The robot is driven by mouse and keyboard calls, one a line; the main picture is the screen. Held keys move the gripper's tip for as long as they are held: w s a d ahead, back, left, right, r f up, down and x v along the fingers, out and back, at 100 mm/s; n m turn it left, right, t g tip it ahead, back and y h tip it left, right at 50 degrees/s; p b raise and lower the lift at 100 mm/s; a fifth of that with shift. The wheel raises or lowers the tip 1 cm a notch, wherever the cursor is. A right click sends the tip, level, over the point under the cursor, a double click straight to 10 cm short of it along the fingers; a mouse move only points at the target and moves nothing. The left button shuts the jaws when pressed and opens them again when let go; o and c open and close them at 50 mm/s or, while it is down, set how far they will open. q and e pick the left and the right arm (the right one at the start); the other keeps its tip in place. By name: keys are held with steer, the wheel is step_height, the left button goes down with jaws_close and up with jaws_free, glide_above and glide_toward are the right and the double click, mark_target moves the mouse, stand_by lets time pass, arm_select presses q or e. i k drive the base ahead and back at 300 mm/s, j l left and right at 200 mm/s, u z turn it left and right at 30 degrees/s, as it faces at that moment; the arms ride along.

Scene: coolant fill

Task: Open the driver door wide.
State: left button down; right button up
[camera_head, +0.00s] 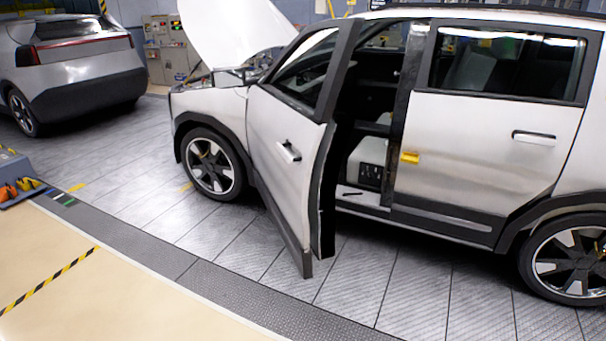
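The driver door (284,150) of the white car (494,146) stands partly open, swung out from the body toward the camera. Its outer handle (289,151) faces left and front. Between the door's rear edge and the door frame there is a broad gap, through which the dark cabin and part of a seat base (369,160) show. The rear door is shut. Neither of my grippers shows in the head view.
The car's hood (232,32) is raised. A second car (70,62) stands at the far left. A blue-grey bin or cart (15,172) with orange and yellow items is at the left edge. The tiled floor (240,262) in front of the door is clear. A yellow-black striped line (50,279) marks the beige floor.

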mark_target(299, 197)
steer(key=i+l+u, duration=0.15)
steer(key=u, duration=0.25)
steer(key=i+l+u, duration=0.1)
steer(key=l+u, duration=0.35)
steer(key=i+l+u, duration=0.15)
steer(key=l, duration=0.4)
steer(key=i+l+u, duration=0.1)
steer(key=l, duration=0.45)
steer(key=i+l+u, duration=0.15)
steer(key=l, duration=0.45)
steer(key=i+l+u, duration=0.1)
steer(key=l, duration=0.45)
